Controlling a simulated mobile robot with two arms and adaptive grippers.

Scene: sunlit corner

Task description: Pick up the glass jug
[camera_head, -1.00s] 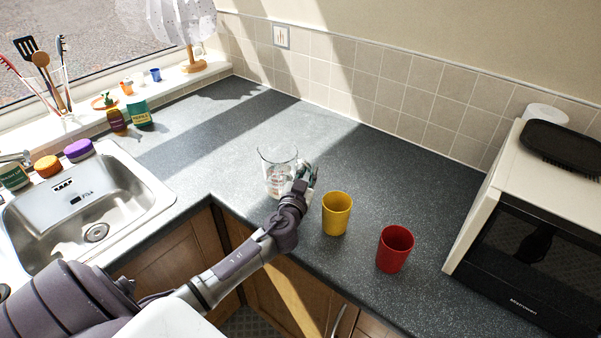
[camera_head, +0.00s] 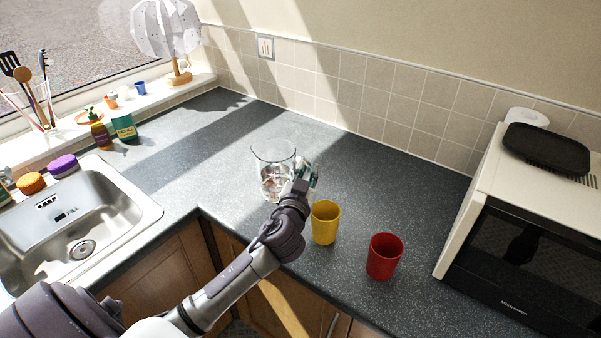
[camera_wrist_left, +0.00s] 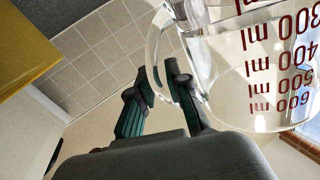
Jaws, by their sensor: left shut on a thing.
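The glass jug (camera_head: 268,172) is clear and upright over the worktop, left of the yellow cup. In the left wrist view the jug (camera_wrist_left: 270,75) fills the upper right, with red ml markings on its side. My left gripper (camera_head: 308,172) is at the jug's right side, shut on its handle. In the left wrist view the fingers of my left gripper (camera_wrist_left: 163,88) are at the curved clear handle. The jug looks slightly raised, but the gap under it is hard to judge. My right gripper is not in view.
A yellow cup (camera_head: 325,223) stands close to the right of my left gripper, and a red cup (camera_head: 384,257) beyond it. A microwave (camera_head: 520,240) is at the right, a sink (camera_head: 85,225) at the left. The worktop (camera_head: 345,165) behind the jug is clear.

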